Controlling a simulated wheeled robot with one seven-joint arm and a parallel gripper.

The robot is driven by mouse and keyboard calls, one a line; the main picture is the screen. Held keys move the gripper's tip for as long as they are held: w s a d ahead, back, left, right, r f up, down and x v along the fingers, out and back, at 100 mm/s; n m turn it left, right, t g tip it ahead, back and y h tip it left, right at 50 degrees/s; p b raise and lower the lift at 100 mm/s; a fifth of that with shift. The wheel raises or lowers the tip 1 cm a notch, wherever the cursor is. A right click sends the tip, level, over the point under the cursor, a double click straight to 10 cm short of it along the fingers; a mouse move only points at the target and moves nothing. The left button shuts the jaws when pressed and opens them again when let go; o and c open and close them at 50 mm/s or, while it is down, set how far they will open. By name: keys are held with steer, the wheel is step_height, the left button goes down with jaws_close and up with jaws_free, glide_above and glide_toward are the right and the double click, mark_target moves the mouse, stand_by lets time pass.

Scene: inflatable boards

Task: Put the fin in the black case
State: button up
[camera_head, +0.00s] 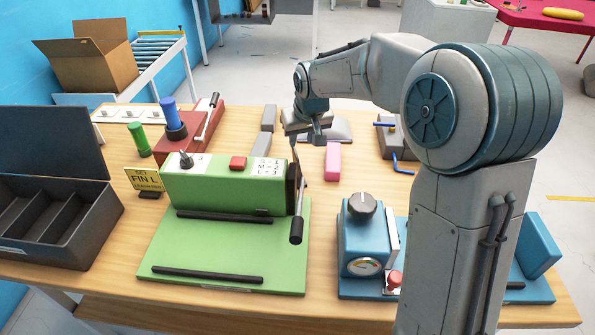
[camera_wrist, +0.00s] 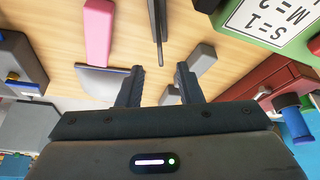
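The black case (camera_head: 93,222) stands open at the left of the table, its lid raised at the back and its inside split into compartments that look empty. A grey piece with a curved edge (camera_head: 338,130) lies behind my gripper (camera_head: 305,134); it may be the fin, but I cannot be sure. It also shows in the wrist view (camera_wrist: 104,83), left of my fingers. My gripper (camera_wrist: 160,80) points down over the table behind the green machine. Its two fingers are apart, with nothing seen held between them.
The green machine (camera_head: 215,190) with a black-handled lever (camera_head: 296,230) stands in front of my gripper. Grey blocks (camera_head: 268,118) and a pink block (camera_head: 333,162) lie nearby. A blue device (camera_head: 365,235) stands at the right.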

mark_target(297, 157)
steer(key=p+x, duration=0.1)
steer(key=x, duration=1.2)
steer(key=shift+w+f, duration=0.2)
steer(key=shift+f, duration=0.05)
jaws_close()
